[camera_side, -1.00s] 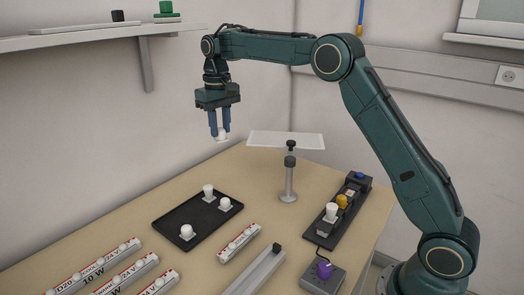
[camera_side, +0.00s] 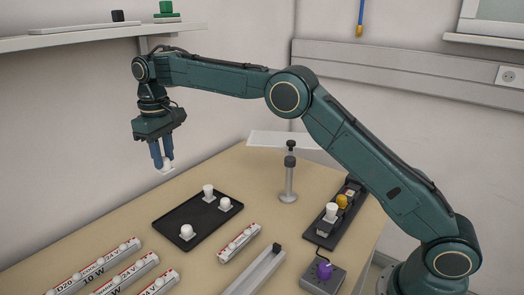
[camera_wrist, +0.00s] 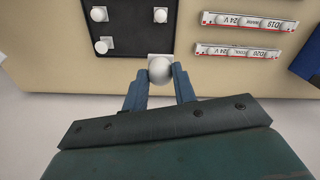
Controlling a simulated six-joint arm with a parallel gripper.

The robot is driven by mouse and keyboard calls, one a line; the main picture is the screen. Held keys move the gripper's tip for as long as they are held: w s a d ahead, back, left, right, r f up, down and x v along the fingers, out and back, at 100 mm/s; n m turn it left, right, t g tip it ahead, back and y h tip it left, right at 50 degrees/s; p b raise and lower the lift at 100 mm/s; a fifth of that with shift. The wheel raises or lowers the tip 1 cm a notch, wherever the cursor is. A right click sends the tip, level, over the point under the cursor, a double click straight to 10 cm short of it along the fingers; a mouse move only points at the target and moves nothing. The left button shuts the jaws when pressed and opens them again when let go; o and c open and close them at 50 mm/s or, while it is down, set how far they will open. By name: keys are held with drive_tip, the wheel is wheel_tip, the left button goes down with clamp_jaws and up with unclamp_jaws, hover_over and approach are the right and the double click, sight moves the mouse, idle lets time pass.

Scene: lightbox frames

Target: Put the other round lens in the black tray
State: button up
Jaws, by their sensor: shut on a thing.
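My gripper (camera_side: 163,162) is shut on a white round lens (camera_side: 169,168) with a square base. It holds the lens in the air, up and to the left of the black tray (camera_side: 206,217). In the wrist view the lens (camera_wrist: 160,70) shows between the fingertips, just below the black tray (camera_wrist: 128,38). The tray lies flat and holds a taller white cup-shaped lens (camera_side: 208,191) and two low round white lenses, one to the right (camera_side: 225,204) and one at the front (camera_side: 187,231).
White labelled light strips (camera_side: 239,242) lie in front of the tray. A black rack (camera_side: 324,232) with several parts and a box with a purple knob (camera_side: 324,269) are at right. A shelf (camera_side: 85,40) is above.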

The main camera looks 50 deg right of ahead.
wheel_tip(320, 180, down, 19)
drive_tip(key=shift+f, duration=0.1)
idle(0.9)
drive_tip(key=shift+f, duration=0.15)
drive_tip(key=o, duration=0.9)
drive_tip(key=shift+o, duration=0.2)
wheel_tip(320, 180, up, 12)
drive_tip(key=shift+r, duration=0.2)
idle(0.5)
